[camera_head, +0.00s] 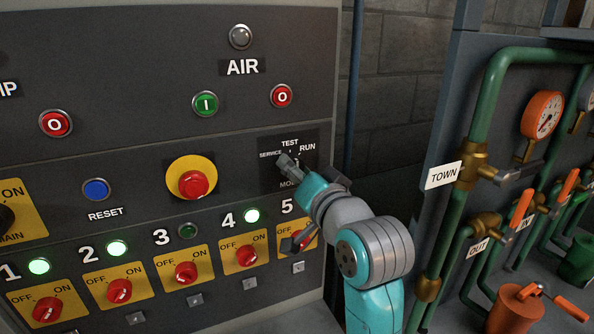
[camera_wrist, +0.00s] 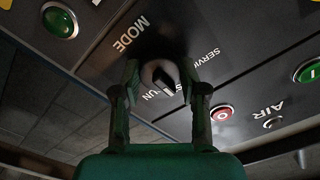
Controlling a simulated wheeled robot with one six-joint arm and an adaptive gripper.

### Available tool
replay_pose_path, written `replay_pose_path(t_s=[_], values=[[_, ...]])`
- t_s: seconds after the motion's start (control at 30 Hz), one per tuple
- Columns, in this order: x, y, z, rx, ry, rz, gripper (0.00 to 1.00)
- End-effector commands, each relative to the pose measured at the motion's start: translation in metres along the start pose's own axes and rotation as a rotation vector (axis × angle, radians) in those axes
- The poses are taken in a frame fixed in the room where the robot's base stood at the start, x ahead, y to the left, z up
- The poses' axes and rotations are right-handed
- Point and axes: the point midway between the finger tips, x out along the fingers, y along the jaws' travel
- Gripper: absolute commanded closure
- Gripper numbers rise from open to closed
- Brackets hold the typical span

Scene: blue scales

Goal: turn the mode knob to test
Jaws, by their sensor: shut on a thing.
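The mode knob (camera_wrist: 158,71) is a dark round knob on a black plate (camera_head: 270,142) lettered SERVICE, TEST and RUN above and MODE below. In the wrist view its plate is turned round, with MODE at upper left and RUN partly covered. My gripper (camera_wrist: 163,78) has one finger on each side of the knob and is shut on it. In the head view my gripper (camera_head: 291,164) comes from the lower right and hides most of the knob.
A red emergency button (camera_head: 194,184) on a yellow ring is left of the plate. A row of red OFF/ON switches (camera_head: 186,272) with lamps runs below. A green button (camera_head: 205,103) and a red button (camera_head: 282,96) sit above. Green pipes (camera_head: 483,110) with valves stand at right.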

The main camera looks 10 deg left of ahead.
Motion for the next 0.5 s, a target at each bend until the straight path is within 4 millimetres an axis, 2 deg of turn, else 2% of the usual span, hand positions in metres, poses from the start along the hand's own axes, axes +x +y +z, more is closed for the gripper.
replay_pose_path(t_s=[0.17,0.2,0.3,0.5], values=[[0.0002,0.0005,0.0003,0.000,-0.001,0.001,0.92],[0.0002,0.0005,0.0003,-0.001,-0.001,0.001,0.52],[0.0002,0.0005,0.0002,-0.001,-0.001,0.001,0.32],[0.0001,0.0003,0.0001,-0.001,0.000,0.001,0.32]])
